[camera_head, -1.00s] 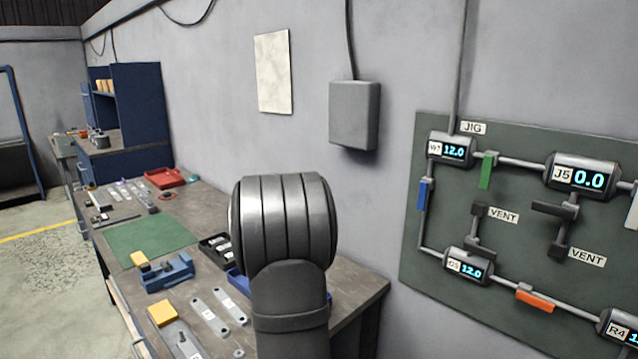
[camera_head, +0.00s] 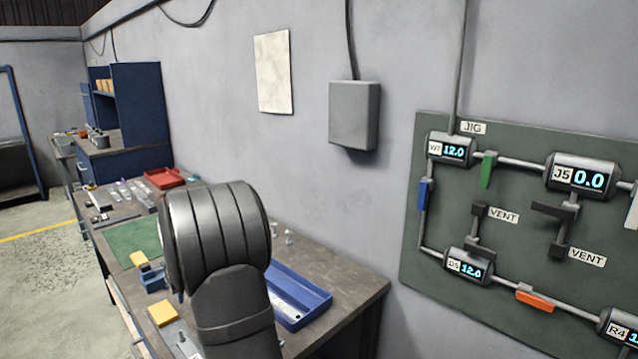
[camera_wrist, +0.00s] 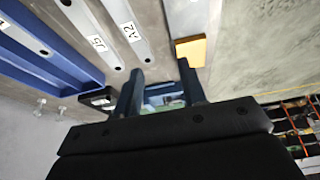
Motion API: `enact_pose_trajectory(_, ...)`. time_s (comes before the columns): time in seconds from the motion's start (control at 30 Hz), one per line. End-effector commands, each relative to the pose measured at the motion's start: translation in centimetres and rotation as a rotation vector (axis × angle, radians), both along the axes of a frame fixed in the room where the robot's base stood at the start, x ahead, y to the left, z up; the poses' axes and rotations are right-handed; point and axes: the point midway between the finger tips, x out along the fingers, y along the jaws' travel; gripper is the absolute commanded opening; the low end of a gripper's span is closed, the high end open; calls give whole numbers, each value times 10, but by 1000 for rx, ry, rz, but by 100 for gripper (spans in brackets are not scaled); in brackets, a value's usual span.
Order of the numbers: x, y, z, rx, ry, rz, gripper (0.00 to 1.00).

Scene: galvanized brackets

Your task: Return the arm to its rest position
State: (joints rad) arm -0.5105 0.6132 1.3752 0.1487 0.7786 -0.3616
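My gripper (camera_wrist: 160,80) shows in the wrist view with its two dark fingers apart and no part clearly held between them. A bluish shape and a green patch show behind the gap. In the head view my arm's rounded grey link stands over the workbench (camera_head: 345,292) and the gripper itself is hidden. Flat galvanized brackets with labels (camera_wrist: 125,25) lie beyond the fingers in the wrist view.
A blue tray (camera_head: 312,293) lies on the bench right of my arm. A yellow block (camera_head: 163,313), a blue vise (camera_head: 152,281) and a green mat (camera_head: 125,240) lie left. A red tray (camera_head: 165,177) is farther back. A pipe panel (camera_head: 500,290) hangs on the right wall.

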Motion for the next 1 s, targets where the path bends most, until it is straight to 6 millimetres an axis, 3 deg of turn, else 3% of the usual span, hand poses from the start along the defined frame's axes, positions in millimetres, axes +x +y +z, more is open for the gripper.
enact_pose_trajectory(0.2,-2,20,-12,0,1,1,38)
enact_pose_trajectory(0.57,-2,23,-14,-1,1,0,38)
enact_pose_trajectory(0.87,-4,16,-17,9,-19,-17,97)
enact_pose_trajectory(1.0,-13,-7,-25,50,-95,-77,100)
